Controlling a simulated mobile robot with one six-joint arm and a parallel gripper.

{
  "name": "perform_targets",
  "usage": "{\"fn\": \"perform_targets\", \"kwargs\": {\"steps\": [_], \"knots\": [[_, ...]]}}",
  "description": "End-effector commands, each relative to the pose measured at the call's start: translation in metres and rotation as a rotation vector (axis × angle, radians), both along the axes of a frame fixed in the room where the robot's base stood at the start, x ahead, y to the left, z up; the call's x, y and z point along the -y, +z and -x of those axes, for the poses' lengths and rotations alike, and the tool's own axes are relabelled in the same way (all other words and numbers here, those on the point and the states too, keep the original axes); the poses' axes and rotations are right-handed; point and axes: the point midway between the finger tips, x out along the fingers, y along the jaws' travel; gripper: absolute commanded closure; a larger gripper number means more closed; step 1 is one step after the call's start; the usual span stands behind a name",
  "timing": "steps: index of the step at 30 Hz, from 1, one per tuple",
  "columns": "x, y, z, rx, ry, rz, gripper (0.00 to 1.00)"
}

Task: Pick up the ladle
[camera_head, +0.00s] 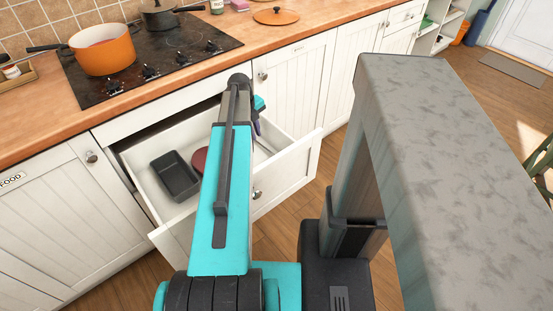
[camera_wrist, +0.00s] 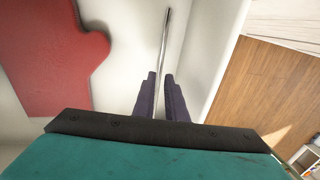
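A thin metal rod, which looks like the ladle's handle (camera_wrist: 165,38), runs along the drawer floor near the side wall in the wrist view. Its bowl is not in view. My gripper (camera_wrist: 160,75) has two dark purple fingers, apart with a narrow gap; the rod lines up with this gap. I cannot tell whether the fingertips are level with the rod or above it. In the head view my gripper (camera_head: 257,128) is mostly hidden behind my arm, over the right part of the open drawer (camera_head: 290,172).
A dark rectangular tin (camera_head: 176,176) lies in the drawer's left part. A flat red item (camera_wrist: 50,55) lies left of the rod. The drawer's side wall is close on the right. The counter above holds a stove (camera_head: 150,60) with an orange pot (camera_head: 103,55).

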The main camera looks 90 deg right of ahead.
Motion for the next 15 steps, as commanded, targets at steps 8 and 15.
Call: {"fn": "perform_targets", "kwargs": {"steps": [8, 15], "knots": [[0.002, -0.018, 0.002, 0.000, 0.001, -0.002, 0.88], [0.006, -0.044, 0.006, 0.000, 0.001, -0.002, 0.88]]}}
